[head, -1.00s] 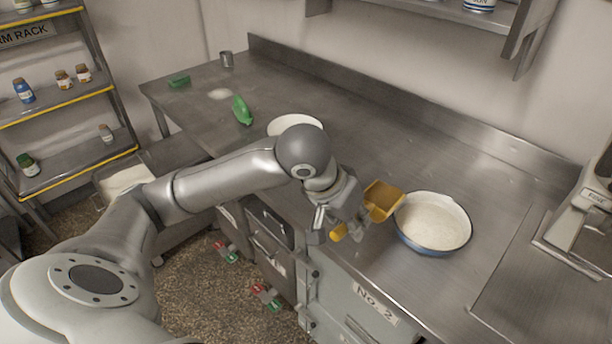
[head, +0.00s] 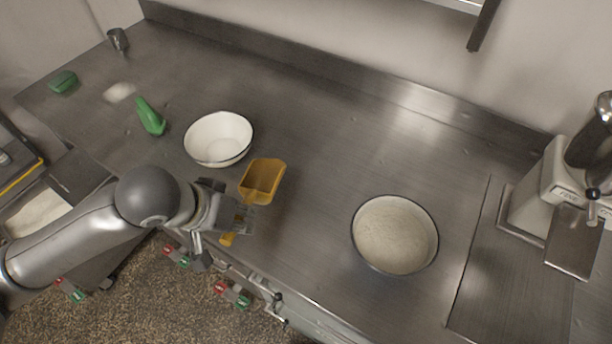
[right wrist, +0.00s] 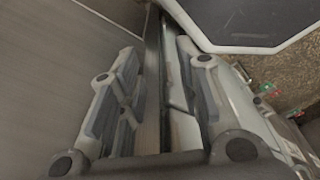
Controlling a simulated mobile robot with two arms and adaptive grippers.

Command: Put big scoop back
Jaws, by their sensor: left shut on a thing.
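The big scoop (head: 263,181) is ochre-yellow with a square cup. My left gripper (head: 240,216) is shut on its handle, whose end shows below the fingers. In the head view the scoop is over the counter's front edge, just right of and in front of an empty white bowl (head: 214,147). The scoop looks empty, but its exact height over the counter is hard to tell. In the right wrist view my right gripper (right wrist: 157,75) is open, its fingers apart with nothing between them, close to the counter's front edge.
A bowl of flour (head: 395,234) stands on the steel counter (head: 320,130), with a scale (head: 560,190) at right. A green scoop-like item (head: 150,117), a green block (head: 63,82) and a metal cup (head: 117,39) are at left. A bin with white contents (head: 38,214) is lower left.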

